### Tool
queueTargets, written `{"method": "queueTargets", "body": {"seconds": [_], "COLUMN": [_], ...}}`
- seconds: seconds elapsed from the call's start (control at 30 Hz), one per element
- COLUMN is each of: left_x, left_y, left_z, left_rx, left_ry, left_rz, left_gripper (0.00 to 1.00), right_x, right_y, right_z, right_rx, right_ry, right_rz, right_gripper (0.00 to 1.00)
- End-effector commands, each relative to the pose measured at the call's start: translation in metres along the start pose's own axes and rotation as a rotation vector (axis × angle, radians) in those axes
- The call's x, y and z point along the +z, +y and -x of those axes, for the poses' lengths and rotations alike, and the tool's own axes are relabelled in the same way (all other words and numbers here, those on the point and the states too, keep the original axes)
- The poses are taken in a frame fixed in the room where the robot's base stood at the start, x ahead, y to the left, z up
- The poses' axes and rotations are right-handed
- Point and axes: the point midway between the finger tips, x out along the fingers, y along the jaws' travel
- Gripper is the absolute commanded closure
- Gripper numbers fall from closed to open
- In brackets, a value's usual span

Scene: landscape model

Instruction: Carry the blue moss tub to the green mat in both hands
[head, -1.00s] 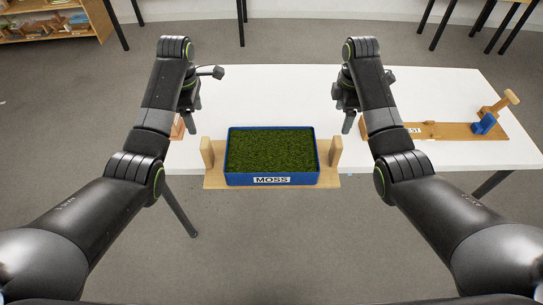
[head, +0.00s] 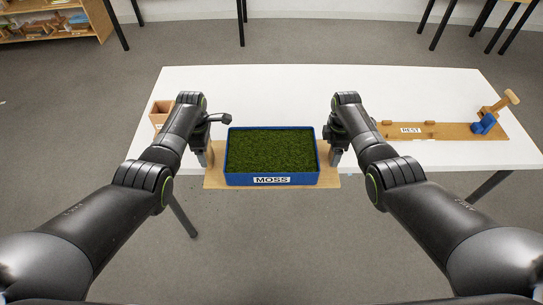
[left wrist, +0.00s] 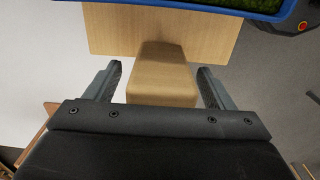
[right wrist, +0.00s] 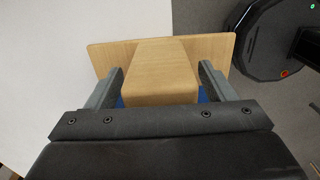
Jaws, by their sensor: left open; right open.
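The blue moss tub (head: 272,180), filled with green moss and labelled MOSS, sits level on a wooden board at the table's front edge. Its blue rim shows at the top of the left wrist view (left wrist: 215,7). A wooden upright block stands at each side of the tub. My left gripper (head: 206,158) is open, its fingers on either side of the left block (left wrist: 162,85). My right gripper (head: 336,156) is open, its fingers on either side of the right block (right wrist: 160,80). Contact cannot be told. No green mat shows in any view.
The wooden board (head: 272,187) overhangs the front edge of the white table (head: 270,95). A small wooden box (head: 160,112) stands at the left. A board labelled REST (head: 455,132) with pegs and a blue piece (head: 484,124) lies at the right. The table behind the tub is clear.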

Motion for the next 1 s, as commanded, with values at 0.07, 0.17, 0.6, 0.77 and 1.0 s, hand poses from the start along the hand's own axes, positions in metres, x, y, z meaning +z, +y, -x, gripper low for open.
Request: {"method": "queueTargets", "body": {"seconds": [0.07,0.17,0.6,0.77,1.0], "left_x": [0.0003,0.0002,0.0,0.0,-0.0002], "left_y": [0.0,-0.0004,-0.0003,-0.0003,-0.0003], "left_z": [-0.0037,-0.0067,-0.0077,-0.0077,-0.0076], "left_rx": [0.0,-0.001,0.0,0.0,0.001], "left_ry": [0.0,0.0,0.0,0.0,0.0], "left_rz": [0.0,0.0,0.0,0.0,0.0], "left_gripper": [0.24,0.24,0.38,0.59,0.9], "right_x": [-0.0002,-0.0002,-0.0001,0.0,0.0001], "right_y": [-0.0004,-0.0005,-0.0004,-0.0004,-0.0004], "right_z": [-0.004,-0.0067,-0.0077,-0.0076,-0.0075], "right_rx": [-0.001,-0.001,0.0,0.0,0.0], "right_ry": [0.0,0.0,0.0,0.0,0.0], "right_rz": [0.0,0.0,0.0,0.0,0.0], "right_gripper": [0.24,0.24,0.38,0.59,0.9]}}
